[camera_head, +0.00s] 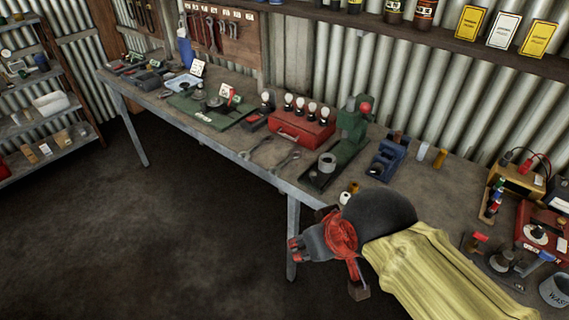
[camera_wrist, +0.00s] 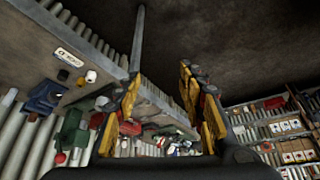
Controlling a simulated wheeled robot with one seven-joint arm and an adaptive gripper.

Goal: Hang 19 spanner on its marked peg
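Two loose spanners lie on the bench near its front edge, a left one (camera_head: 257,148) and a right one (camera_head: 286,160). Their size marks are too small to read, so I cannot tell which is the 19. The wooden peg board (camera_head: 240,42) hangs on the back wall at the upper left, with several tools hanging below small white labels. The label numbers are not legible, so I cannot single out the marked peg. My gripper (camera_head: 296,247) is over the bench's front edge, to the right of and nearer than the spanners. In the wrist view my gripper (camera_wrist: 160,80) is open and empty.
A red toolbox (camera_head: 299,132) with bulbs stands behind the spanners, and a green machine (camera_head: 350,130) stands to their right. A shelf (camera_head: 40,100) stands far left. The floor (camera_head: 150,230) before the bench is clear.

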